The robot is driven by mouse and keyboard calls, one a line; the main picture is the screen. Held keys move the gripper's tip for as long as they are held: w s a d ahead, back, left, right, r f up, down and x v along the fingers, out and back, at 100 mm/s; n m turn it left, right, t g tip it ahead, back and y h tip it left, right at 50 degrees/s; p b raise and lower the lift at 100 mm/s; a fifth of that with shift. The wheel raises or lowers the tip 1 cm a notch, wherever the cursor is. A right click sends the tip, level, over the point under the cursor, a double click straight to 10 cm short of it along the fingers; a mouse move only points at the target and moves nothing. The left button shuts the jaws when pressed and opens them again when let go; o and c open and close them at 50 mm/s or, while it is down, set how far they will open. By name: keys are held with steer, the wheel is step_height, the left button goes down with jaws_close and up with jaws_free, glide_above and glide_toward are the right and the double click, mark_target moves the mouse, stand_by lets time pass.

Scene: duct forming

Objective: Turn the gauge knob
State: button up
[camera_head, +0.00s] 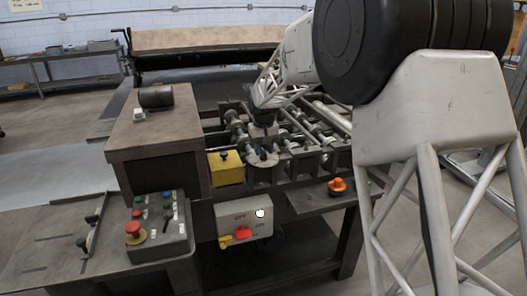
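I cannot tell for sure which part is the gauge knob. Small black knobs stand on a round metal plate (262,160) at the machine's front, just below the end of my arm. Two more black knobs (82,243) (92,219) sit on a slim bar on the left worktop. An orange knob (337,185) sits on the shelf at the right. My gripper (264,122) is small and dark, above the round plate, pointing down. Its fingers blend into the machine's dark parts, so I cannot see whether they are open or touching anything.
The roller machine (315,130) fills the centre. A yellow box (226,168) is left of the round plate. A button panel (159,228) and a grey switch box (244,220) with a red handle are in front. A brown cabinet (152,125) stands left. The floor at left is clear.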

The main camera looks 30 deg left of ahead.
steer(key=shift+f, duration=0.45)
jaws_close()
steer(key=shift+m, duration=0.3)
steer(key=m, duration=0.5)
steer(key=shift+m, duration=0.3)
steer(key=m, duration=0.5)
steer(key=shift+m, duration=0.3)
